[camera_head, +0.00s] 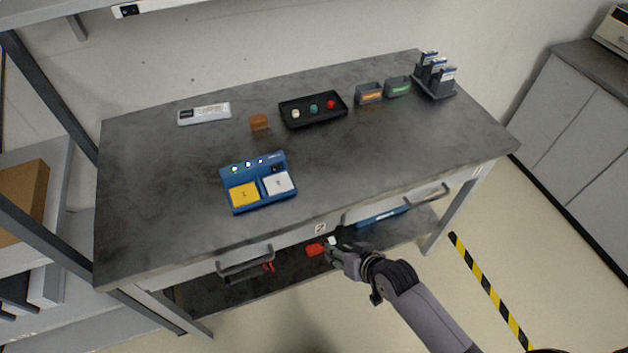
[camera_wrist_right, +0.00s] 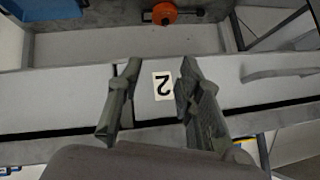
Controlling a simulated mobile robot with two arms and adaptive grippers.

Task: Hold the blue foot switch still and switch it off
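The blue foot switch (camera_head: 261,206) lies on the grey worktop, left of the middle in the head view. It has a yellow pedal (camera_head: 243,194), a white pedal (camera_head: 278,183), several small bright lights along its back edge and a small black switch (camera_head: 277,169) at its back right. My right gripper (camera_head: 334,243) is at the front of the desk, to the right of and below the foot switch in the head view, and not touching it. In the right wrist view its two fingers (camera_wrist_right: 158,68) are apart with nothing between them. My left gripper is not in view.
At the desk's back are a black tray (camera_head: 312,122) with coloured knobs, a brown block (camera_head: 259,122), a white device (camera_head: 204,113), small bins (camera_head: 369,93) and a dark rack (camera_head: 435,90). Drawer handles (camera_head: 245,262) jut from the front. Worktop around the foot switch is clear.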

